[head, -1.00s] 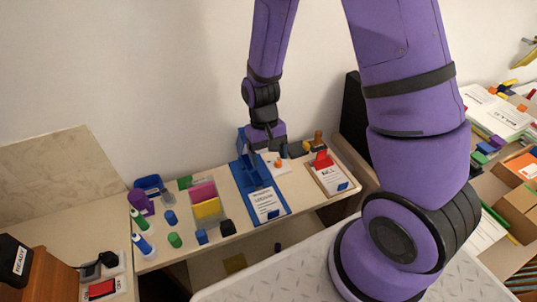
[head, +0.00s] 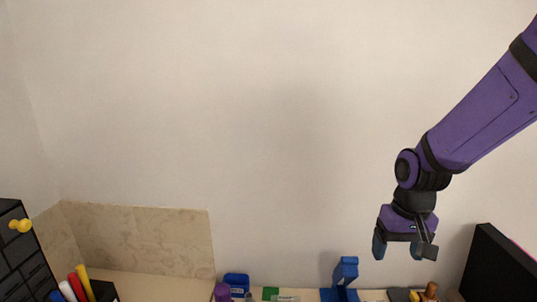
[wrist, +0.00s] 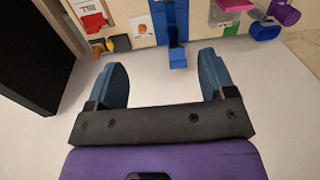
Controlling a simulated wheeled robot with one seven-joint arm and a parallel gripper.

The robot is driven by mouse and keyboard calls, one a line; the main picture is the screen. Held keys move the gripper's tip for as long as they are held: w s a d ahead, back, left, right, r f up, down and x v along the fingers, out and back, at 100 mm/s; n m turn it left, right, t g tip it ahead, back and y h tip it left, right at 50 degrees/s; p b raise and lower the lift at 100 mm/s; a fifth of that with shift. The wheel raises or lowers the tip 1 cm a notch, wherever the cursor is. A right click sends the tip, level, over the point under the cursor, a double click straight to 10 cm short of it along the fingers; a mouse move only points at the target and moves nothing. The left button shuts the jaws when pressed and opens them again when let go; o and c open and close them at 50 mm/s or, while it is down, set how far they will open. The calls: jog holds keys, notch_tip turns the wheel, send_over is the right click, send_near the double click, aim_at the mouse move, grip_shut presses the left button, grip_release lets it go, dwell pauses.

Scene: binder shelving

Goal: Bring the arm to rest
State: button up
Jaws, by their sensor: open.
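My purple arm (head: 490,105) reaches in from the upper right of the head view, bent at a dark joint. My gripper (head: 404,248) hangs from it, fingers pointing down, in front of the pale wall and above the shelf items. In the wrist view my gripper (wrist: 163,78) has its two blue-grey fingers well apart, with nothing between them. A blue stand-like object (head: 345,272) is below and left of the gripper in the head view; it also shows beyond the fingers in the wrist view (wrist: 177,55).
A black upright block (head: 497,265) stands at the lower right, near the gripper. A dark drawer unit (head: 22,255) is at far left. The wall area left of the arm is free.

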jog(key=s+d+r+t, duration=0.2)
jog(key=s+r, duration=0.5)
jog(key=r, duration=0.1)
jog(key=s+d+r+t, duration=0.2)
jog(key=s+r+t, duration=0.1)
jog(key=s+r, duration=0.4)
notch_tip(320, 180, up, 2)
jog(key=shift+r, duration=0.25)
jog(key=shift+s, duration=0.1)
jog(key=shift+c, duration=0.2)
dwell(0.3)
